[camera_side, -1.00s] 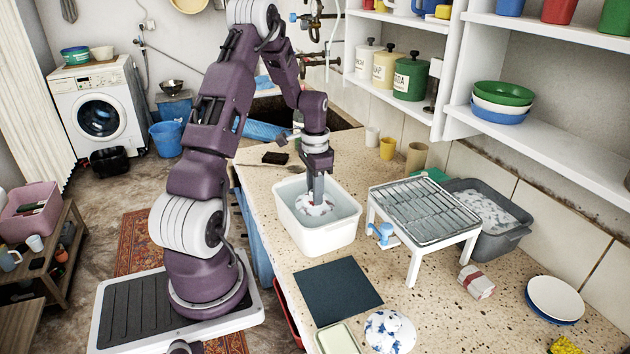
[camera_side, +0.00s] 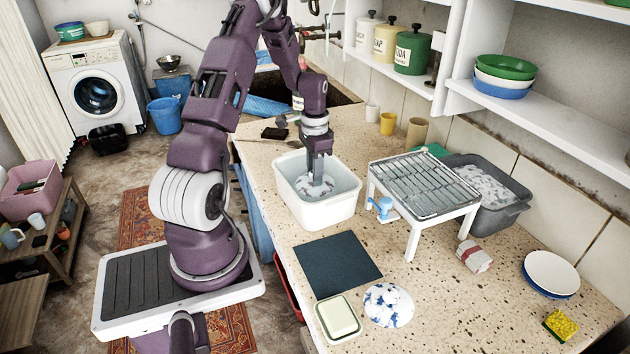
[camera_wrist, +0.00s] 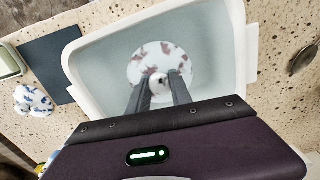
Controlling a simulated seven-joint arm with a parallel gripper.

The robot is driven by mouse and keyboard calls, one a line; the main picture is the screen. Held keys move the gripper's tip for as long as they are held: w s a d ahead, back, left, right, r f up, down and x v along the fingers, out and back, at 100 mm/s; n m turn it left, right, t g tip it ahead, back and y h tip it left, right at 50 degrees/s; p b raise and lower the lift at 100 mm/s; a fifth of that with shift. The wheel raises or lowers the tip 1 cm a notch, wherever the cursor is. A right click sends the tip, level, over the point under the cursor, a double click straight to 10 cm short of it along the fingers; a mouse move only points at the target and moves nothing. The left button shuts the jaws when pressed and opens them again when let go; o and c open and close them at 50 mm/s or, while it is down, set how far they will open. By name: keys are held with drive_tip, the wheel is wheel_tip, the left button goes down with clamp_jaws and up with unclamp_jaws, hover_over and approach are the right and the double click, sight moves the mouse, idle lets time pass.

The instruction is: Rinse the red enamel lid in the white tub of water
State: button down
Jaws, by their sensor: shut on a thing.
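The lid (camera_side: 316,187) is round and white with dark reddish-purple blotches, not plain red. It is inside the white tub (camera_side: 322,219), which holds pale, clear water. The lid also shows in the wrist view (camera_wrist: 150,62), with a small pale knob in its middle. My gripper (camera_side: 316,178) points down into the tub and is shut on that knob; its fingertips also show in the wrist view (camera_wrist: 158,92). The lid's near edge is hidden behind the fingers in the wrist view. I cannot tell how deep the lid sits in the water.
A wire rack (camera_side: 425,200) on white legs stands right of the tub, with a grey basin (camera_side: 512,212) behind it. A dark mat (camera_side: 337,264), a soap dish (camera_side: 338,318) and a blue-blotched white lid (camera_side: 388,305) lie in front.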

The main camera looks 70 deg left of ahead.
drive_tip(key=shift+r, duration=3.55)
wheel_tip(320, 180, up, 4)
